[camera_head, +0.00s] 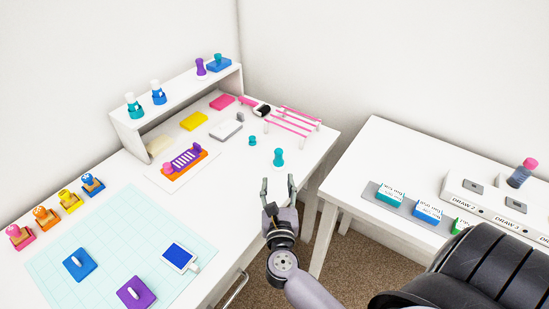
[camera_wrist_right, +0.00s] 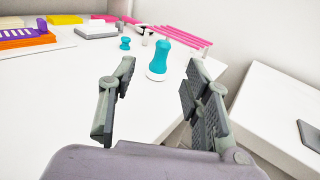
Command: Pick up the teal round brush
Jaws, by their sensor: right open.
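A teal round brush (camera_head: 278,157) stands upright near the right edge of the white table, with a teal handle and a white lower end. In the right wrist view the brush (camera_wrist_right: 161,58) is beyond the fingertips, roughly between them in the picture. My right gripper (camera_head: 278,183) is open and empty, in front of the brush and apart from it. In the wrist view its fingers (camera_wrist_right: 160,75) are spread wide. A smaller teal knob-like piece (camera_head: 252,140) stands behind and left of the brush. My left gripper is not in view.
A pink rack (camera_head: 292,121) stands behind the brush. An orange and purple piece (camera_head: 184,161) lies to the left, and a grey block (camera_head: 226,129) lies behind. A second white table (camera_head: 372,137) is at right, across a gap. The tabletop around the brush is clear.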

